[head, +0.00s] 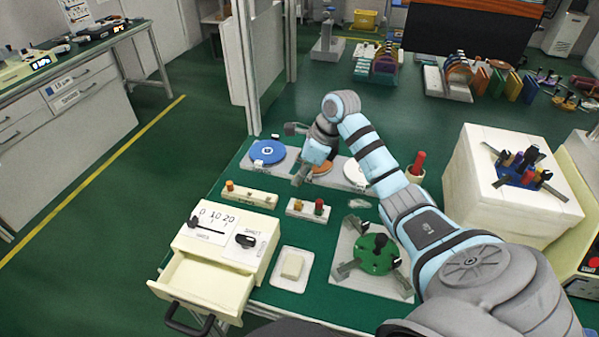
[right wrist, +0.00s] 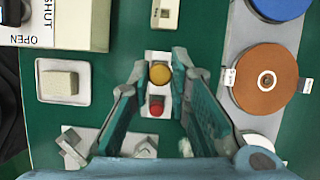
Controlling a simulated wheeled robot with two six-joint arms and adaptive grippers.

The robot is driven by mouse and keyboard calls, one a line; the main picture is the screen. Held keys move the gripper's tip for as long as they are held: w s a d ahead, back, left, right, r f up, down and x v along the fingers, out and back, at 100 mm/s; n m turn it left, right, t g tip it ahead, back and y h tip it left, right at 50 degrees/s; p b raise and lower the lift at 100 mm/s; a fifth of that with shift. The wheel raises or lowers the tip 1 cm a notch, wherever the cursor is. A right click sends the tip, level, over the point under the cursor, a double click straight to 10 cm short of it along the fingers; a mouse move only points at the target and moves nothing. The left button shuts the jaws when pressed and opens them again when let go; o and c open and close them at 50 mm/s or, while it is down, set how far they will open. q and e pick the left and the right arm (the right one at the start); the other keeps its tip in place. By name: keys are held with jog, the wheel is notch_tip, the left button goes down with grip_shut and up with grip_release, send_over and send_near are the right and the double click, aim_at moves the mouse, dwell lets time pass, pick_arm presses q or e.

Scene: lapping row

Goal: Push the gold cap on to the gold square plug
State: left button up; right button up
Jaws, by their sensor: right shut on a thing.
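My right gripper (head: 300,178) hangs over the middle of the bench in the head view. In the right wrist view its two fingers (right wrist: 160,69) are closed on the sides of a round gold cap (right wrist: 160,75). Below is a small pale block (head: 307,212) with a gold piece (head: 297,204), which I take for the gold square plug, and a red piece (head: 319,206). In the wrist view the red piece (right wrist: 157,105) shows beside the cap, which covers the gold end of the block. Whether cap and plug touch is unclear. My left gripper is out of view.
A longer pale block (head: 255,198) lies left of the small one. A drawer box (head: 228,240) stands open in front. A white dish (head: 291,270) and a green round fixture (head: 374,257) are nearby. A blue disc (head: 267,152) and other discs lie behind.

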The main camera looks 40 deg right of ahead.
jog(key=b, duration=0.3)
send_over(300, 202)
jog(key=shift+s+f, duration=0.1)
jog(key=shift+f, duration=2.5)
jog(key=shift+f+b, duration=1.05)
jog(key=shift+f, duration=0.2)
jog(key=o, duration=0.8)
jog(key=shift+o, duration=0.2)
jog(key=shift+r, duration=0.15)
jog(key=v, duration=1.1)
jog(key=shift+s+r, duration=0.15)
jog(key=shift+r, duration=0.2)
jog(key=shift+d, duration=0.1)
